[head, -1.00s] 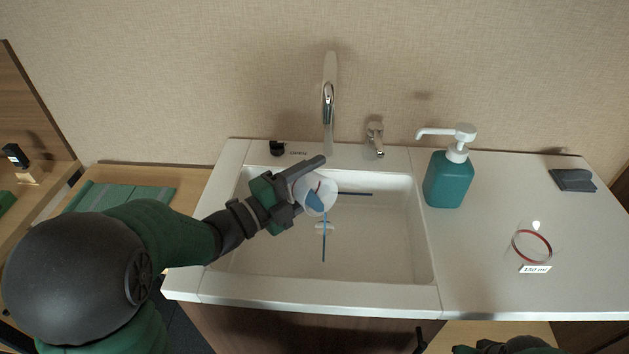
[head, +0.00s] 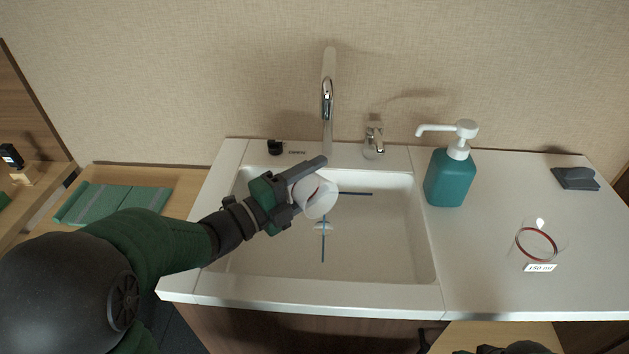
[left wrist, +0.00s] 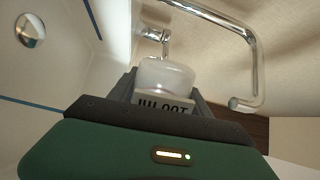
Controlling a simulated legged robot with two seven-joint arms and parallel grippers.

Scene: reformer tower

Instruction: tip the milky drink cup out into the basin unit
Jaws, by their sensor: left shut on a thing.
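In the left wrist view the cup (left wrist: 165,75) sits between the fingers, with a lettered white label (left wrist: 163,103) in front. Whether any drink is left inside cannot be told. The white basin unit (head: 385,250) lies below, with blue strips and a drain on its floor. A dark part of my right arm (head: 515,348) shows at the bottom edge; its fingers cannot be made out.
A chrome faucet (head: 327,100) and a small tap handle (head: 374,138) stand behind the basin. A teal soap bottle (head: 450,178) stands right of it. A clear vessel with a red ring (head: 537,243) and a dark grey item (head: 576,178) are on the right counter.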

